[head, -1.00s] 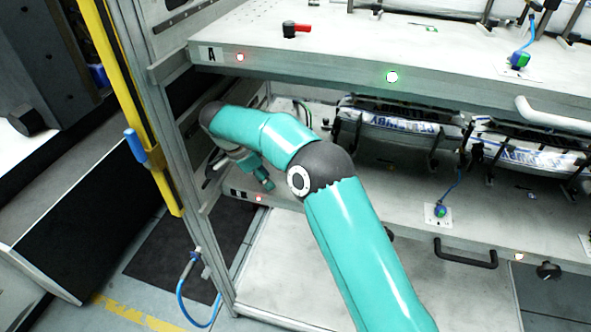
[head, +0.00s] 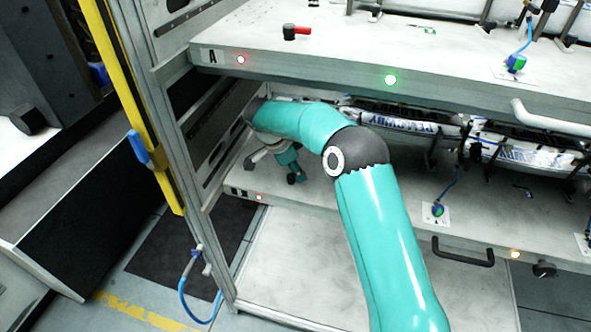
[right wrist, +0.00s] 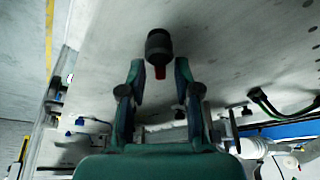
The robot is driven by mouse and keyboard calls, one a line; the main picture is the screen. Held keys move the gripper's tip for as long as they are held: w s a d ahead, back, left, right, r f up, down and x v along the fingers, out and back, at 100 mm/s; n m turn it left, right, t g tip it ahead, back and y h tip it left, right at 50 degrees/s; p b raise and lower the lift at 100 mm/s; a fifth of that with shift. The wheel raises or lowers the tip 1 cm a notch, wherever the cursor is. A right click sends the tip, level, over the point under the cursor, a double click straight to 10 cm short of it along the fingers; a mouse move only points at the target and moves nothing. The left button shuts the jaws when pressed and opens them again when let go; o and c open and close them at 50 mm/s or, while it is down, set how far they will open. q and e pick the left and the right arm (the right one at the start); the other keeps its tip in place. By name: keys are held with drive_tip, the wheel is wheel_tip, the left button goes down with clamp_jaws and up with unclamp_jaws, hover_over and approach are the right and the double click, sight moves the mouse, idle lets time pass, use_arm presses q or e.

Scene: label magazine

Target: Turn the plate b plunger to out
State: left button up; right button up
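Plate B (head: 335,205) is the lower shelf plate, with a "B" label at its front left corner. In the right wrist view, its plunger (right wrist: 158,47) shows as a black round body with a short red end, ahead of and between my right fingertips. My right gripper (right wrist: 160,68) is open, its two fingers apart on either side of the red end; I see no clear contact. In the head view my right gripper (head: 295,172) is low over plate B's left part, and the plunger is not visible there. My left gripper is not in view.
Plate A (head: 340,55) lies above, with its own red-handled black plunger (head: 297,32). The frame post (head: 165,150) stands left of my arm. Label packs (head: 405,122) and dark brackets fill plate B's back right. A black handle (head: 463,252) juts from its front.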

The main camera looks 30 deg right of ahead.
clamp_jaws()
